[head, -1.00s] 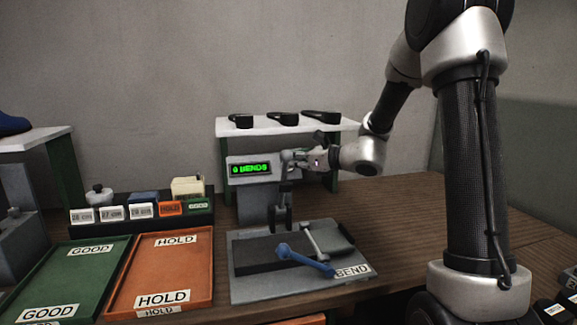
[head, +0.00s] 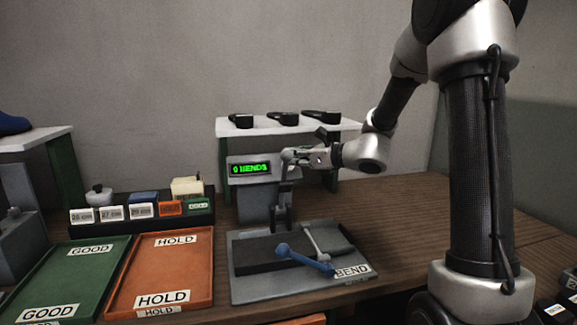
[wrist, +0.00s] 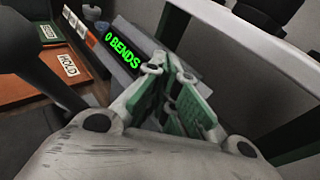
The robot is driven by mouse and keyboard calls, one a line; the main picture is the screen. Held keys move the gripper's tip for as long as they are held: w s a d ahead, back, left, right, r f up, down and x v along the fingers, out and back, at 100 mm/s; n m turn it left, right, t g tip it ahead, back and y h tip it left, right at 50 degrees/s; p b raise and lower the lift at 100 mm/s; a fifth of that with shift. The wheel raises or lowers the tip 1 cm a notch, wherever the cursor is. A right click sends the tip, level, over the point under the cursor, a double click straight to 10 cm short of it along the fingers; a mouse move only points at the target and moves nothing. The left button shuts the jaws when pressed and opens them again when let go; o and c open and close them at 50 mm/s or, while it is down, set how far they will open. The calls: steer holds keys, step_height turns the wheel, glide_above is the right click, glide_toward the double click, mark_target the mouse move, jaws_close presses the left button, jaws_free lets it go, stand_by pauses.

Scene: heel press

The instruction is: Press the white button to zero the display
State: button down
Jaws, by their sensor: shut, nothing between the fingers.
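The grey press (head: 258,205) stands at the back of the bench. Its display (head: 250,168) shows "0 BENDS" in green, and the same reading shows in the wrist view (wrist: 122,46). My gripper (head: 287,157) is at the right end of the display housing, fingers pointing left in the head view. In the wrist view my gripper (wrist: 168,66) is shut and empty, its tips close to the housing beside the text. I cannot tell whether they touch it. I cannot make out the white button in either view; the fingers cover that part of the housing.
A white shelf (head: 260,128) with several black parts stands behind the press. Below is a grey base plate (head: 290,288) with a blue-ended lever (head: 300,259). A green GOOD tray (head: 62,280) and an orange HOLD tray (head: 170,268) lie left. The bench at right (head: 410,215) is clear.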

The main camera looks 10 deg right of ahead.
steer(key=shift+s+r, duration=0.75)
steer(key=shift+s, duration=0.25)
steer(key=shift+s+r, duration=0.75)
steer(key=shift+s, duration=0.25)
